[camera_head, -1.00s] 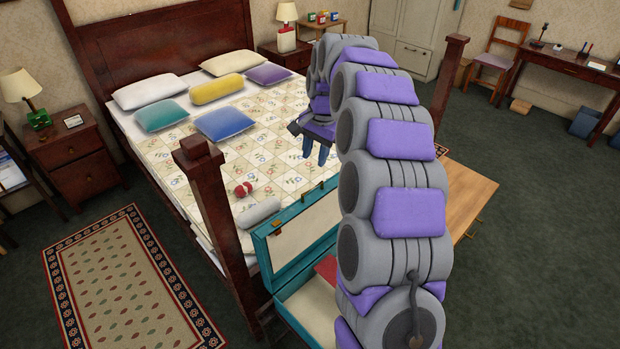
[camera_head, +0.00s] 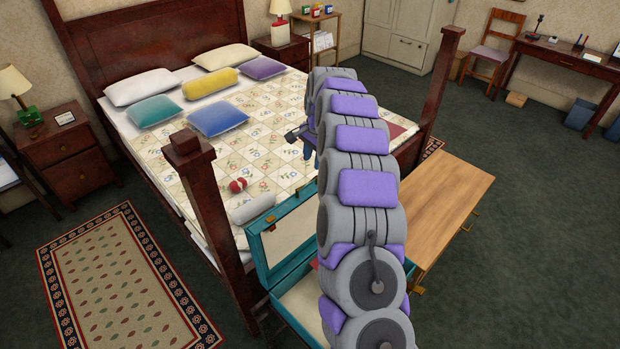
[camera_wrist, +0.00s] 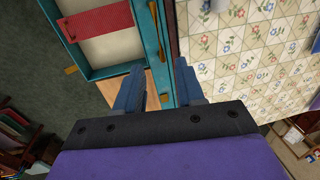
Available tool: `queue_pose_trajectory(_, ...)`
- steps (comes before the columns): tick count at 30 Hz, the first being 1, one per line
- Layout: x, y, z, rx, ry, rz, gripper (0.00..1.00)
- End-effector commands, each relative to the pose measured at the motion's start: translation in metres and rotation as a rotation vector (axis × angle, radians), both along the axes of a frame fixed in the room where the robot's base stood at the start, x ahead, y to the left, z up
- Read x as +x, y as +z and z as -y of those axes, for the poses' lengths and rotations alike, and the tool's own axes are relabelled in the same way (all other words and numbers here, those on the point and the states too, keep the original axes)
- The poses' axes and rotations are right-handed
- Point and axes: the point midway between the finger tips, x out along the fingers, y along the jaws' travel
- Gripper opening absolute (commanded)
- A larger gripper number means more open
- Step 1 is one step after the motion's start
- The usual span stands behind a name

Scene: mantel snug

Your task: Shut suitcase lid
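The teal suitcase stands open at the foot of the bed. Its raised lid (camera_head: 262,258) with a pale lining stands upright beside the bed end. Its base (camera_head: 290,311) is partly hidden by my arm. In the wrist view the base (camera_wrist: 92,72) lies at the upper left with a red strip inside, and the lid's edge (camera_wrist: 158,32) runs down between my fingers in the picture. My gripper (camera_wrist: 160,84) is open, with nothing between its fingers that I can see held. In the head view my gripper (camera_head: 308,148) is mostly hidden behind my arm, above the bed beyond the lid.
A dark bedpost (camera_head: 207,200) rises just left of the suitcase. A grey bolster (camera_head: 253,209) and a red item (camera_head: 237,185) lie on the bed behind the lid. A wooden bench (camera_head: 450,205) stands to the right. Open green carpet (camera_head: 520,240) lies beyond it.

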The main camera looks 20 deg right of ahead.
Motion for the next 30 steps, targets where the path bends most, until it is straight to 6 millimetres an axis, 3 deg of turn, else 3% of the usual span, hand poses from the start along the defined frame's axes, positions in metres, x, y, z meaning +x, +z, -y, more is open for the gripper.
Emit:
queue_pose_trajectory(3,0.002,-0.027,-0.002,0.001,0.001,-0.005,0.38)
queue_pose_trajectory(12,0.009,-0.073,-0.005,0.0,0.001,-0.001,0.38)
queue_pose_trajectory(18,0.012,-0.086,-0.005,-0.001,0.001,0.001,0.38)
queue_pose_trajectory(27,0.012,-0.087,-0.005,-0.001,0.001,0.001,0.38)
queue_pose_trajectory(30,0.012,-0.087,-0.005,-0.001,0.001,0.001,0.28)
